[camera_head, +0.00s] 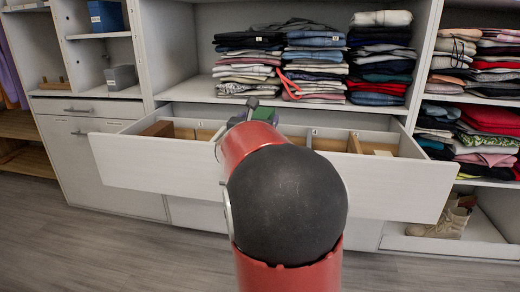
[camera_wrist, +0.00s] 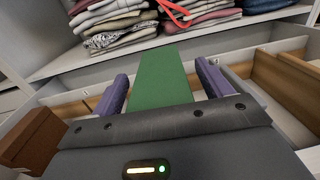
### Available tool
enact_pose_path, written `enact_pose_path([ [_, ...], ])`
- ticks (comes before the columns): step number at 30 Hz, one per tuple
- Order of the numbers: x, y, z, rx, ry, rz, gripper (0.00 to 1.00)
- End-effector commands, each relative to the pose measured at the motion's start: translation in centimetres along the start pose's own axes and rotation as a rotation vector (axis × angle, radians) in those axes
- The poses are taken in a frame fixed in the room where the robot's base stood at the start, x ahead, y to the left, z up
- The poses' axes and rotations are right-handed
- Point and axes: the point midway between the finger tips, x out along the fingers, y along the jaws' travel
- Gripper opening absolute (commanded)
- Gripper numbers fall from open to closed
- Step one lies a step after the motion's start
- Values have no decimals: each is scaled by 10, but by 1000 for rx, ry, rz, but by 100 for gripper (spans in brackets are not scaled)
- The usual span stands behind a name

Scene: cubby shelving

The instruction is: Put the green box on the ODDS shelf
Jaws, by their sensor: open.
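The green box (camera_wrist: 162,80) stands between the two purple fingers of my gripper (camera_wrist: 163,86) in the wrist view. The fingers are apart, with a narrow gap visible on each side of the box. In the head view the green box (camera_head: 265,114) shows only partly behind my arm, and my gripper (camera_head: 243,113) is over the open drawer (camera_head: 150,162). The box's lower end is hidden by the gripper body. I cannot read an ODDS label on any shelf.
A brown box (camera_head: 158,129) lies at the drawer's left, and wooden dividers (camera_head: 354,143) split its right part. Folded clothes (camera_head: 315,62) fill the shelf above. At left, a blue box (camera_head: 106,16) and a grey box (camera_head: 121,77) sit in cubbies with free room.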

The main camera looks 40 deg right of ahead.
Motion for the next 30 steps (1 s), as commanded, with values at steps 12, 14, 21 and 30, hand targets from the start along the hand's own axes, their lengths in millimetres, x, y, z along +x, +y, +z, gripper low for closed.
enact_pose_path([
  [12, 0, 0, 0, 1, 0, 0, 48],
  [14, 0, 0, 0, 1, 0, 0, 40],
  [21, 0, 0, 0, 1, 0, 0, 9],
  [30, -1, 0, 2, 1, -3, 0, 0],
])
